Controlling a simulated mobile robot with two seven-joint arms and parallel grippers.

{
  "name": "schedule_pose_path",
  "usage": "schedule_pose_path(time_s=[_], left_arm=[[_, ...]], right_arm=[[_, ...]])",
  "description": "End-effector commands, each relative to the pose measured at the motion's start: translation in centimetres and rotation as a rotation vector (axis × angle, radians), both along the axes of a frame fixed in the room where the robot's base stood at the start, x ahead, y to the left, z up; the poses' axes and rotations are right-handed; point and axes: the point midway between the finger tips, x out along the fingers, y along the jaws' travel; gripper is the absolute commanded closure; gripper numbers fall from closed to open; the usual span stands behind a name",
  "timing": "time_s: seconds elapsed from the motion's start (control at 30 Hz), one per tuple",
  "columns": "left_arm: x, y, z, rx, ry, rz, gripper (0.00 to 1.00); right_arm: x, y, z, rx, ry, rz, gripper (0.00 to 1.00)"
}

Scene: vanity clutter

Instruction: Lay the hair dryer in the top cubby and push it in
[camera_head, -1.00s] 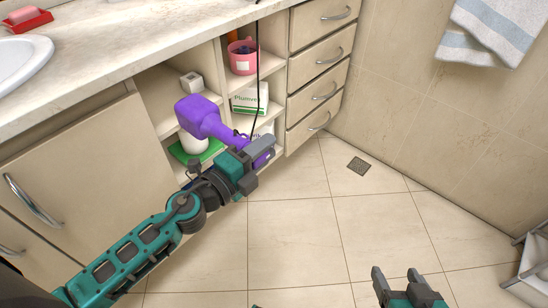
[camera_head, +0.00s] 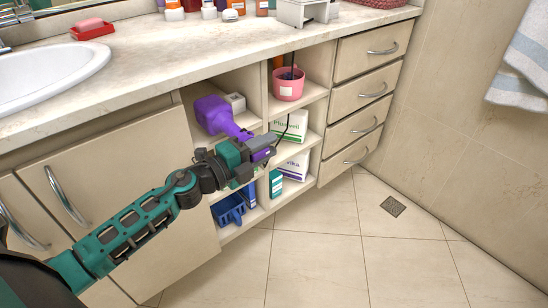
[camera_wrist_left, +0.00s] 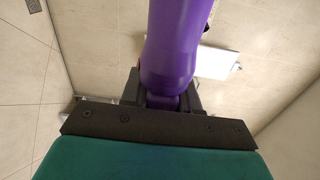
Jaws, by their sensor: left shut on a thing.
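The purple hair dryer (camera_head: 213,115) is held at the top left cubby (camera_head: 251,79) of the open shelf unit, its wide head at the cubby's opening. My left gripper (camera_head: 264,148) is shut on the hair dryer's handle, in front of the shelves. The left wrist view shows the purple handle (camera_wrist_left: 174,45) between the fingers. A dark cord rises from near the gripper past the shelf divider. How far the head is inside the cubby is hard to tell. My right gripper is out of view.
A small grey-white box (camera_head: 236,102) sits in the same cubby, behind the dryer. A pink cup (camera_head: 288,86) stands in the cubby to the right, with boxes (camera_head: 290,126) below. A blue basket (camera_head: 229,208) is at lower left. Drawers (camera_head: 365,90) flank the right; the floor is clear.

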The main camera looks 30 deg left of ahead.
Motion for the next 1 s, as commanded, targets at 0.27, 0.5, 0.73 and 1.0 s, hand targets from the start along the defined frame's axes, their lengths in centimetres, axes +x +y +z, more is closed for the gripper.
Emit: schedule_pose_path(time_s=[0.27, 0.5, 0.73, 1.0], left_arm=[[0.9, 2.2, -0.9, 0.006, -0.006, 0.001, 1.00], [0.9, 2.1, -2.2, 0.006, -0.007, 0.001, 1.00], [0.9, 2.1, -2.4, 0.006, -0.007, 0.001, 1.00], [0.9, 2.1, -2.4, 0.005, -0.005, 0.001, 0.61]], right_arm=[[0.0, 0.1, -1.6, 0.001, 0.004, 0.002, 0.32], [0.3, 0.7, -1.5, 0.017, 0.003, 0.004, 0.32], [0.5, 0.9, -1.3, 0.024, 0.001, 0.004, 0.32], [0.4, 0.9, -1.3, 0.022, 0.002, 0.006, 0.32]])
